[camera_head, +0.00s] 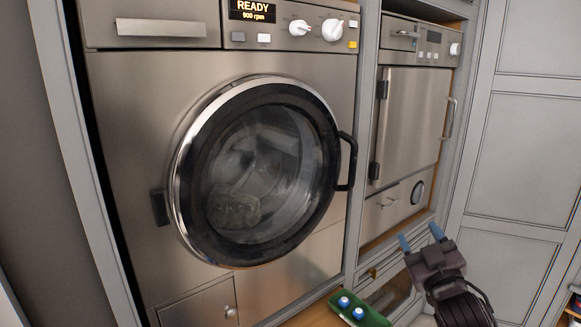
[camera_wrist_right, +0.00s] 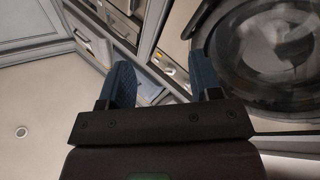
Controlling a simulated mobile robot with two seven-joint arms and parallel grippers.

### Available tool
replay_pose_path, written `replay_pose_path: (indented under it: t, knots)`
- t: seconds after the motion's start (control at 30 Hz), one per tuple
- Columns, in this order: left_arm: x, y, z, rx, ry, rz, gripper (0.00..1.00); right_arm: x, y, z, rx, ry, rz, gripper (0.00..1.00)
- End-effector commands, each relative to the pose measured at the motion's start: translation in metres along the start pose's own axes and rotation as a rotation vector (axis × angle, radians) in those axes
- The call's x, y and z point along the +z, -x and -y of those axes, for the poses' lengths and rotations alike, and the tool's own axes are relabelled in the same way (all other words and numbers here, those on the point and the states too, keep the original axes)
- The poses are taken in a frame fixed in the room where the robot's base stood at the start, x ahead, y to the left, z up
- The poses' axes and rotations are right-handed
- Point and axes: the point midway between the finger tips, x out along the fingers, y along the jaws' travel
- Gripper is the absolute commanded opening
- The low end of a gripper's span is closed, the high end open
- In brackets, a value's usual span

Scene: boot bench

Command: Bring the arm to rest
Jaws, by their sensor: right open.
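My right gripper (camera_head: 421,240) comes in at the lower right of the head view, with its two blue fingers apart and nothing between them. It is in front of the cabinet below the smaller machine. In the right wrist view its blue fingers (camera_wrist_right: 160,85) are also spread and empty. My left gripper does not show in either view.
A washing machine (camera_head: 150,90) has its round glass door (camera_head: 265,165) shut, with items inside and a READY display. A smaller steel machine (camera_head: 412,115) stands to its right. A green tray (camera_head: 375,318) with blue-and-white pieces lies below. Grey panels (camera_head: 520,150) stand at right.

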Motion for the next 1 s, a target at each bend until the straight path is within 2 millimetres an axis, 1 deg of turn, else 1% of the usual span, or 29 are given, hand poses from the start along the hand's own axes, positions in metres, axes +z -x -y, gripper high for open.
replay_pose_path:
  t: [0.03,0.1,0.17,0.2,0.27,0.3,0.37,0.4,0.47,0.5,0.57,0.6,0.7,0.8,0.9,1.0]
  knots:
    - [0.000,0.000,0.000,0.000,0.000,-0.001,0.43,0.027,0.019,0.013,-0.024,-0.036,0.075,0.58]
    - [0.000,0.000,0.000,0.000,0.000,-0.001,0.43,0.059,0.044,0.029,-0.055,-0.086,0.167,0.58]
    - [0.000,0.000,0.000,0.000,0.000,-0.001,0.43,0.084,0.069,0.042,-0.078,-0.133,0.242,0.58]
    - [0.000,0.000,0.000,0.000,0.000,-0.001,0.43,0.099,0.086,0.051,-0.091,-0.164,0.290,0.58]
    - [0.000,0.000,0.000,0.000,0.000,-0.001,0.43,0.119,0.112,0.063,-0.107,-0.208,0.357,0.58]
    - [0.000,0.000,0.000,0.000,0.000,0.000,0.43,0.132,0.130,0.070,-0.116,-0.235,0.398,0.58]
    - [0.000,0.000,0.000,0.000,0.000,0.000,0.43,0.148,0.158,0.081,-0.126,-0.271,0.457,0.58]
    - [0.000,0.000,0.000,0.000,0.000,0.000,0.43,0.158,0.176,0.088,-0.130,-0.290,0.494,0.58]
    - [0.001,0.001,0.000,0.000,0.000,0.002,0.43,0.172,0.205,0.096,-0.135,-0.310,0.551,0.58]
    - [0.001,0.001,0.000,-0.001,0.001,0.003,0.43,0.181,0.225,0.101,-0.136,-0.320,0.589,0.58]
    - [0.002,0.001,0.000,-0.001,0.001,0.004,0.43,0.192,0.254,0.108,-0.138,-0.332,0.644,0.58]
    - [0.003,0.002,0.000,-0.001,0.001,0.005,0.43,0.198,0.273,0.112,-0.138,-0.339,0.678,0.58]
    - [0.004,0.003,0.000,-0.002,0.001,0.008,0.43,0.209,0.314,0.118,-0.136,-0.353,0.752,0.58]
    - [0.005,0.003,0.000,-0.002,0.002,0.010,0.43,0.216,0.343,0.121,-0.132,-0.359,0.806,0.58]
    - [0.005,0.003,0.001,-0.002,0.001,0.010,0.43,0.220,0.360,0.121,-0.130,-0.360,0.836,0.58]
    - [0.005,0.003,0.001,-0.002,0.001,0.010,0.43,0.221,0.367,0.121,-0.130,-0.360,0.848,0.58]
